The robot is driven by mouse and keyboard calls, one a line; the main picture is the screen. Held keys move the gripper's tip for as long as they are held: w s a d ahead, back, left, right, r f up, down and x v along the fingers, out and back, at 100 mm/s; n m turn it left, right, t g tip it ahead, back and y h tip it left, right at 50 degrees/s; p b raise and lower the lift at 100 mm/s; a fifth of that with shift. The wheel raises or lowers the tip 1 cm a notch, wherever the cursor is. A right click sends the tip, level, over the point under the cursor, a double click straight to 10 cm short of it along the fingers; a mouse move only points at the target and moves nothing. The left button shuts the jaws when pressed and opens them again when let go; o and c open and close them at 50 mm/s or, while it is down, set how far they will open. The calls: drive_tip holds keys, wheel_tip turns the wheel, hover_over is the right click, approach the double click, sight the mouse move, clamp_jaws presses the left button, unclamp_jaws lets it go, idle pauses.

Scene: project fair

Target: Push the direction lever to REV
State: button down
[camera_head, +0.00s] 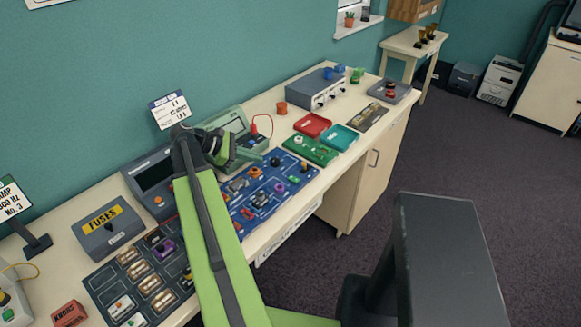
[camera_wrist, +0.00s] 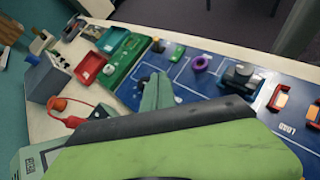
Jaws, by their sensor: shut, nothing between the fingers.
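A blue panel (camera_wrist: 208,83) with white lines and several small controls lies on the bench; it also shows in the head view (camera_head: 288,196). A black control on a dark base (camera_wrist: 241,76) stands on it, and a purple ring (camera_wrist: 200,62) sits nearby. I cannot tell which control is the direction lever, and no REV mark is readable. My gripper (camera_wrist: 157,92) is shut and empty, its tips above the panel's end near the green board. My arm hides part of the panel.
A green board (camera_head: 312,150), a red tray (camera_head: 313,132) and a teal tray (camera_head: 340,146) lie to the right. A pale green meter (camera_head: 234,124) with a red lead stands behind. A grey fuse box (camera_head: 108,228) and a dark fuse panel (camera_head: 104,279) are at left.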

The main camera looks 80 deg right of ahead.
sight(281, 174)
drive_tip(key=b+x, duration=0.3)
drive_tip(key=x, duration=0.2)
drive_tip(key=b+x, duration=0.3)
drive_tip(key=x, duration=0.2)
drive_tip(key=shift+s+f, duration=0.2)
drive_tip(key=shift+f, duration=0.25)
drive_tip(key=shift+s+d+r+p, duration=0.15)
drive_tip(key=shift+s+r+p, duration=0.25)
drive_tip(key=shift+s, duration=0.2)
drive_tip(key=shift+s+d+r+p, duration=0.15)
drive_tip(key=shift+s+r+p, duration=0.2)
drive_tip(key=shift+s, duration=0.25)
drive_tip(key=shift+s+d, duration=0.2)
drive_tip(key=shift+s, duration=0.3)
